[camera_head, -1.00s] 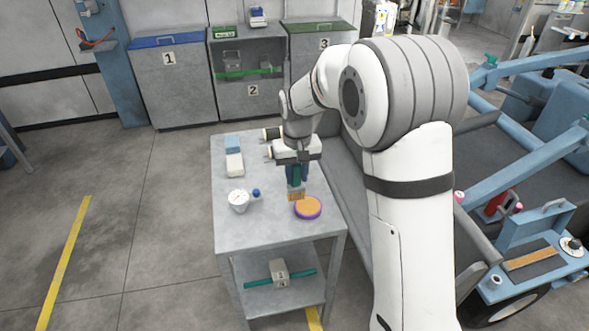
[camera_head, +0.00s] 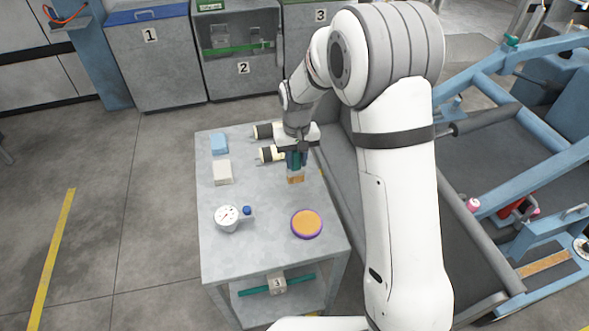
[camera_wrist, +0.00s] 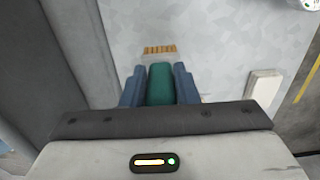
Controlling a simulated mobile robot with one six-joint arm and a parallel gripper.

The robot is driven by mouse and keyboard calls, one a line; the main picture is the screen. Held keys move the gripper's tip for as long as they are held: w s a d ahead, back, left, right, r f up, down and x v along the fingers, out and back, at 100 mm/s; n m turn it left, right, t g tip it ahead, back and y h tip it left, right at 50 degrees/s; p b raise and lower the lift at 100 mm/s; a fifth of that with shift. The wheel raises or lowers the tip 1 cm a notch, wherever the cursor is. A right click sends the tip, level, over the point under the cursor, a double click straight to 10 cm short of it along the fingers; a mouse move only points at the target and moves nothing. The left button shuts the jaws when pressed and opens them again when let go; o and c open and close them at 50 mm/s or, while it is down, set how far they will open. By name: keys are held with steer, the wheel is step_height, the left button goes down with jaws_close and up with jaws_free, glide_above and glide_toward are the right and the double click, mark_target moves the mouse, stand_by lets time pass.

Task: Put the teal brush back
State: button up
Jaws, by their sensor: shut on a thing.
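The teal brush (camera_head: 296,176) has a teal handle and tan bristles that point down. My gripper (camera_head: 296,160) is shut on its handle, over the right side of the grey cart top. In the wrist view the teal handle (camera_wrist: 160,84) sits between my two blue fingers, with the bristles (camera_wrist: 159,49) beyond the fingertips. I cannot tell whether the bristles touch the cart top.
Numbered bins (camera_head: 155,60) stand behind. The middle of the cart top is clear.

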mark_target(295, 173)
steer(key=shift+s+a+f, duration=0.1)
steer(key=shift+f, duration=0.9)
steer(key=shift+s+a+f, duration=0.1)
steer(key=shift+f, duration=0.9)
steer(key=shift+f, duration=0.1)
steer(key=o, duration=1)
step_height(295, 173, up, 11)
steer(key=s+d+r, duration=0.6)
steer(key=r, duration=0.1)
steer(key=s+d+r+m+t, duration=0.1)
steer(key=s+d, duration=0.4)
steer(key=s, duration=0.5)
steer(key=s+d+r+m+t, duration=0.1)
steer(key=s+d+m+t, duration=0.1)
steer(key=s+d, duration=0.3)
steer(key=s, duration=0.4)
steer(key=shift+s+d+b, duration=0.15)
steer(key=shift+s+b, duration=0.2)
